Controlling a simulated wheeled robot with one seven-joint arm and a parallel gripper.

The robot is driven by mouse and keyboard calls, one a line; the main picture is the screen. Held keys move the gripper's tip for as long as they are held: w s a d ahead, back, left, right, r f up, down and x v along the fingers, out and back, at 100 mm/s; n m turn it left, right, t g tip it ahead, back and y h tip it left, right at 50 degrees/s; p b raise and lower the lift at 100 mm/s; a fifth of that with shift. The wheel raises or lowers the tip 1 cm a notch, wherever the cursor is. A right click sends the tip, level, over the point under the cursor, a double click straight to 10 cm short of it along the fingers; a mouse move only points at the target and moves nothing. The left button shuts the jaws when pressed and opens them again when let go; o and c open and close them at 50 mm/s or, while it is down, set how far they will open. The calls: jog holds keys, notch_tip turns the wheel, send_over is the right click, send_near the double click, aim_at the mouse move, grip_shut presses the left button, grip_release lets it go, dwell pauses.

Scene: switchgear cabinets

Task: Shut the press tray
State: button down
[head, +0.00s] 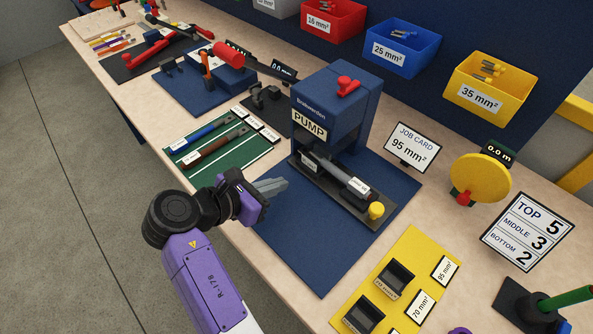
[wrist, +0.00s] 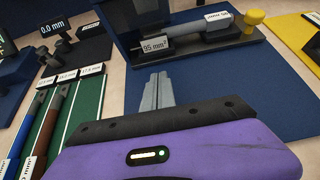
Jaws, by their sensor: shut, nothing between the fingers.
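The press is a blue box marked PUMP (head: 335,105) with a red knob on top, standing on a blue mat. Its dark press tray (head: 345,192) sticks out from under the box toward the lower right, with a yellow knob (head: 376,210) at its outer end. A grey cylinder lies along the tray, beside a 95 mm² label; the tray also shows in the wrist view (wrist: 205,48). My gripper (head: 284,186) is shut and empty. It is over the mat, left of the tray and apart from it; its fingers show in the wrist view (wrist: 156,88).
A green board (head: 222,140) with blue and brown cables lies to the left. A yellow board (head: 408,275) with black dies lies in front. A job card (head: 414,146) reading 95 mm² stands to the right. The mat in front of the tray is clear.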

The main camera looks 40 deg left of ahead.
aim_at(310, 162)
jog(key=w, duration=0.2)
jog(key=w+f, duration=0.1)
jog(key=w, duration=0.2)
jog(key=shift+w+d+f+p, duration=0.15)
jog(key=shift+w+d+p, duration=0.1)
jog(key=shift+w+p, duration=0.1)
jog(key=shift+w, duration=0.3)
jog(key=w, duration=0.4)
jog(key=shift+w+d, duration=0.1)
jog(key=shift+d, duration=0.1)
jog(key=shift+w, duration=0.2)
jog(key=shift+d, duration=0.1)
jog(key=shift+r, duration=0.2)
